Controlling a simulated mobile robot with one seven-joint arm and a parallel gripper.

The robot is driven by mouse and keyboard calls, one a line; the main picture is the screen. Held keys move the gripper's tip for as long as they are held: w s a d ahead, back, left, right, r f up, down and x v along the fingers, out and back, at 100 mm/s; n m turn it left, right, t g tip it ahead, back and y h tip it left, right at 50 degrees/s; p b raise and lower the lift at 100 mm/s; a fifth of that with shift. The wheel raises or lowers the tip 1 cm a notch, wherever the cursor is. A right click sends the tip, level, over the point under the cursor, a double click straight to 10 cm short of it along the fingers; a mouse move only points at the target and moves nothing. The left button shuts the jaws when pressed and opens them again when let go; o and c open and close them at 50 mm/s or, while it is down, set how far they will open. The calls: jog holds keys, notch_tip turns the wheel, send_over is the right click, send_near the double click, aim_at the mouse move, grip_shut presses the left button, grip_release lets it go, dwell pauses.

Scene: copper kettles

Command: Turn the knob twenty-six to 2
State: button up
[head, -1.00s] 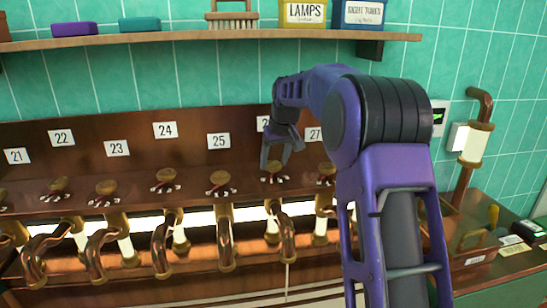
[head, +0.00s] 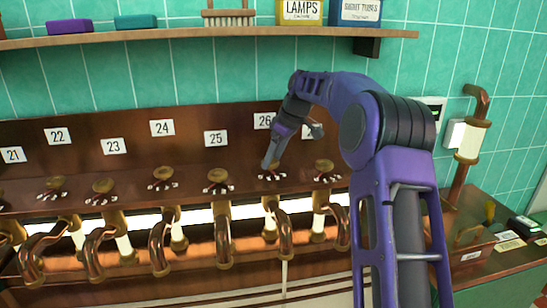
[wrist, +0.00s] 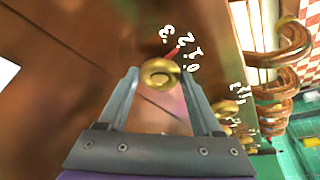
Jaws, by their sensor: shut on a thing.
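Knob twenty-six is a round brass knob on the sloping brown panel, below the white label 26 (head: 264,121). In the wrist view the knob (wrist: 160,73) sits between my two fingertips. My gripper (head: 270,165) is shut on it and hides most of it in the head view. The wrist view shows white numerals 0 to 3 (wrist: 183,45) in an arc beside the knob. A red pointer (wrist: 174,51) sticks out from the knob, roughly toward the 2; its exact alignment is hard to tell.
Similar brass knobs stand close on both sides, one at left (head: 218,176) and one at right (head: 324,166). Copper pipes (head: 284,236) curve below the panel. A shelf (head: 180,40) with boxes and a brush runs above.

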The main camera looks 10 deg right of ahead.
dwell(0.4)
jog(key=o, duration=1.4)
jog(key=shift+c, duration=0.2)
jog(key=v, duration=1.7)
jog(key=shift+r, duration=0.2)
